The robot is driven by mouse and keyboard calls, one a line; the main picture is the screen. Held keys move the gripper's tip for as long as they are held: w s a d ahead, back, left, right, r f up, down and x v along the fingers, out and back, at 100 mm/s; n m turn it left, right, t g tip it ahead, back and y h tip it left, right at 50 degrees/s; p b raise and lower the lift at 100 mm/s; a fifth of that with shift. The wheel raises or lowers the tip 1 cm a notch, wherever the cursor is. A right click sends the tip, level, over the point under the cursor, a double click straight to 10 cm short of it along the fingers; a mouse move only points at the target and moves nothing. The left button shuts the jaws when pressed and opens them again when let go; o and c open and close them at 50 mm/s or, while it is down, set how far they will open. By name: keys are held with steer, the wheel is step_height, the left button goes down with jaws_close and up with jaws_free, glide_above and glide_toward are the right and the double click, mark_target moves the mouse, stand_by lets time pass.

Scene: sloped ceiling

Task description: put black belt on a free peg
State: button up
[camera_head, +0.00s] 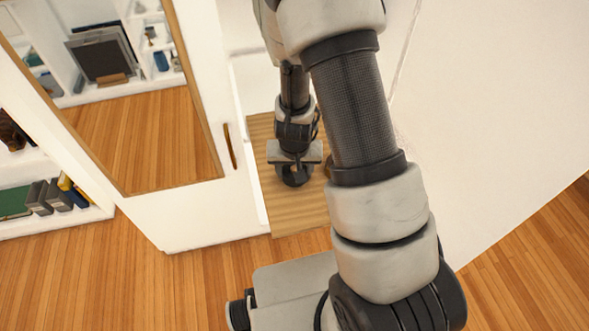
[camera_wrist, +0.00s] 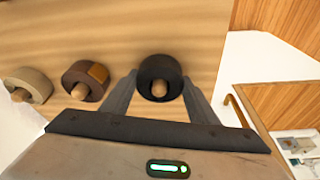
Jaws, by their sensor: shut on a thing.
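The black belt (camera_wrist: 160,68) is a rolled ring in the wrist view, between the two fingers of my gripper (camera_wrist: 158,95). My gripper is shut on it. A light wooden peg end (camera_wrist: 159,89) shows in the ring's hole, so the ring appears to be around a peg; how deep it sits I cannot tell. To its left, a brown rolled belt (camera_wrist: 89,72) and a beige rolled belt (camera_wrist: 35,79) each hang around a peg. No bare peg shows. In the head view my gripper (camera_head: 293,172) is over the wooden board (camera_head: 295,218), with the black belt below it.
A white cabinet with a mirror-like framed panel (camera_head: 150,150) and a wooden handle (camera_head: 230,146) stands left of the board. Shelves with books (camera_head: 55,195) are at the far left. A white sloped surface (camera_head: 490,120) is at the right. Wooden floor (camera_head: 120,270) is clear in front.

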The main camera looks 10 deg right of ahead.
steer(key=o, duration=1.2)
steer(key=p+v, duration=0.7)
steer(key=v, duration=1)
steer(key=shift+r, duration=0.3)
steer(key=shift+w, duration=0.1)
steer(key=s+a+r+n+t+y+p, duration=0.1)
steer(key=s+r+p, duration=0.15)
steer(key=r, duration=0.85)
steer(key=s+a+r+n+y+p, duration=0.15)
steer(key=r+p, duration=0.25)
steer(key=r, duration=0.7)
steer(key=shift+t+h, duration=0.7)
steer(key=shift+h, duration=0.15)
steer(key=s+d+r+p, duration=0.1)
steer(key=s+r, duration=0.2)
steer(key=r, duration=0.1)
steer(key=s+d+r+p, duration=0.1)
steer(key=s+r, duration=0.2)
steer(key=r, duration=0.1)
steer(key=s+d+r+p, duration=0.1)
steer(key=s+r, duration=0.2)
steer(key=r, duration=0.2)
steer(key=shift+s+d, duration=0.25)
steer(key=shift+d, duration=0.15)
